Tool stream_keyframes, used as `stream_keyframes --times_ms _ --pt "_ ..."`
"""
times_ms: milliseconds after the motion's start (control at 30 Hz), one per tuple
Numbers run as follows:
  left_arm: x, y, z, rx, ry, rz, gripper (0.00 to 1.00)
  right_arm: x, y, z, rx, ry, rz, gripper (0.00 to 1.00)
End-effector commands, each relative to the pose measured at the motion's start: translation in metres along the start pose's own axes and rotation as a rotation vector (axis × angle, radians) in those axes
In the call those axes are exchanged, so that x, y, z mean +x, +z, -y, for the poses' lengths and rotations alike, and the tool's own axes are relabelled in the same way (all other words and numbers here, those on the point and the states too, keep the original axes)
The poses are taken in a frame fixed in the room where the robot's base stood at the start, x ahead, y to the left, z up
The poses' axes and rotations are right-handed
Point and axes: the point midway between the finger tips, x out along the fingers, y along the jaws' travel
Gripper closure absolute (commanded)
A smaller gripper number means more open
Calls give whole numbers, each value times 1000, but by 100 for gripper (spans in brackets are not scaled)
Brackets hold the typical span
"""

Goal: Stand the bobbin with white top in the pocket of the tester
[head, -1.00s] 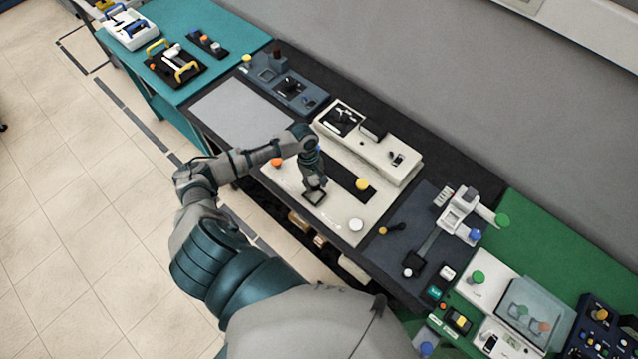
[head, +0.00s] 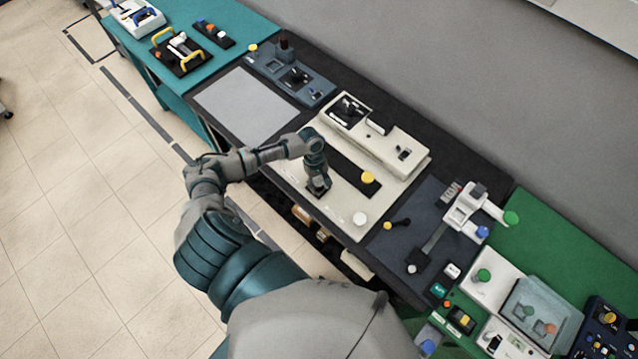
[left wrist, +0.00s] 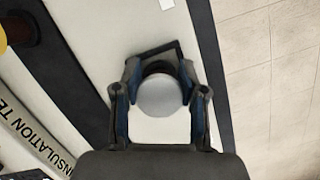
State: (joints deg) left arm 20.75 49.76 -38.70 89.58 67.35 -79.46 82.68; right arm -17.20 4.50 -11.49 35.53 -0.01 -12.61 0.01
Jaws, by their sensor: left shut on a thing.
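The bobbin with white top (left wrist: 158,96) is between the fingers of my left gripper (left wrist: 158,105), its pale round top facing the wrist camera. In the head view my left gripper (head: 318,188) points down over the front part of the cream tester (head: 338,218). The square black rim of the pocket (left wrist: 176,46) shows just beyond the bobbin in the left wrist view. The fingers and bobbin hide the rest of the pocket. I cannot tell whether the bobbin's foot is inside it or above it. My right gripper is not in view.
A yellow-topped piece (head: 368,177) stands on a black strip behind my left gripper. A white round piece (head: 360,219) is to its right on the tester. A raised cream housing (head: 392,150) runs along the back. A grey mat (head: 245,105) on the left is bare.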

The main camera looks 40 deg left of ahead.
Motion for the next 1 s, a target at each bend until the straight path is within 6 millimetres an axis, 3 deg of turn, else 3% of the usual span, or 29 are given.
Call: stream_keyframes --times_ms 600,633,733,1000 --pt "10 -4 1 -1 1 1 100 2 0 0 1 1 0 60" --pt "9 -4 1 0 1 1 53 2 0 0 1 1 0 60" --pt "9 -4 1 0 1 1 29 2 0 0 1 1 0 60" --pt "9 -3 1 0 0 1 29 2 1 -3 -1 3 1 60"
